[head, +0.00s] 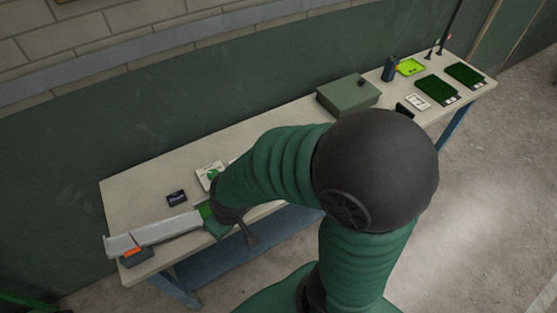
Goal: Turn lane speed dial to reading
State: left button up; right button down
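One arm of mine, green-sleeved with a large black elbow, fills the middle and bends left over the bench; I take it as my right. Its gripper (238,229) is at the bench's front edge, near the right end of a pale sloping channel (165,228). The sleeve hides part of the gripper, so I cannot tell whether it is open, shut or touching anything. A white card or plate with a green mark (209,174) lies behind the hand, partly covered. I cannot make out the lane speed dial or its reading for sure. My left gripper is out of view.
On the long bench (135,195) lie a small dark card (177,198), an olive box with a black knob (347,97), a dark bottle (389,69), a lime tray (410,67) and two dark green turf pieces (437,90). A wall stands behind; open floor lies right.

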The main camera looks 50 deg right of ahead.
aim_at(212, 173)
jog(key=z, duration=1.35)
